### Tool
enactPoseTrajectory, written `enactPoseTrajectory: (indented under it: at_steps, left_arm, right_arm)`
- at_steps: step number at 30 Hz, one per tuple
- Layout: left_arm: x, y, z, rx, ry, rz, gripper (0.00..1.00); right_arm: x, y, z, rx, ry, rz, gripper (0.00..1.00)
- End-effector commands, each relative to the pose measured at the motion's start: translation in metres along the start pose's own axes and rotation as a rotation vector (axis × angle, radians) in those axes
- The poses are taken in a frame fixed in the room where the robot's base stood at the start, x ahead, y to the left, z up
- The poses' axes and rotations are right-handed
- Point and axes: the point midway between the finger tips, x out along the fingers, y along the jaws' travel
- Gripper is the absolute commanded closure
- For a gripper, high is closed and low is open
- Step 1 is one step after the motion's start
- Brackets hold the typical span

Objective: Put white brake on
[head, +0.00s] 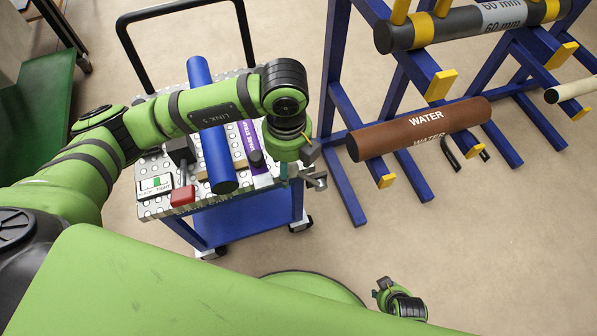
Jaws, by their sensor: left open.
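My left gripper (314,179) is at the end of the green arm that reaches over the cart from the left. It is open and empty, just off the cart's right edge, above the floor. The cart (270,216) has a blue frame and a perforated metal top. Dark casters with pale parts show at its front right (300,226) and front left (211,253) corners. I cannot make out a part that is clearly a white brake. A white panel (156,186) with a green mark sits at the top's front left, beside a red-ended lever (182,196).
A blue pipe (214,135) lies across the cart top, partly under my arm. A blue rack with yellow stops at right holds a brown WATER pipe (420,128) and a dark grey pipe (455,27).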

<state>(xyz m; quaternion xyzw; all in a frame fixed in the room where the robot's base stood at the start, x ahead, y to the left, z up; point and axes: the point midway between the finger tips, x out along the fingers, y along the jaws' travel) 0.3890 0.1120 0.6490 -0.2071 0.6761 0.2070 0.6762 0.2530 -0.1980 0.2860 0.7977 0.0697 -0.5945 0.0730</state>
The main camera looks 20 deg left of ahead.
Motion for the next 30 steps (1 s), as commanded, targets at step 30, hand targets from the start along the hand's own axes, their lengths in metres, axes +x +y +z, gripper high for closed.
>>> enactPoseTrajectory:
  at_steps: [30]
  left_arm:
    - [-0.004, -0.011, 0.000, 0.000, 0.000, -0.001, 0.41]
  right_arm:
    - [-0.001, 0.000, 0.000, 0.000, 0.001, 0.000, 0.60]
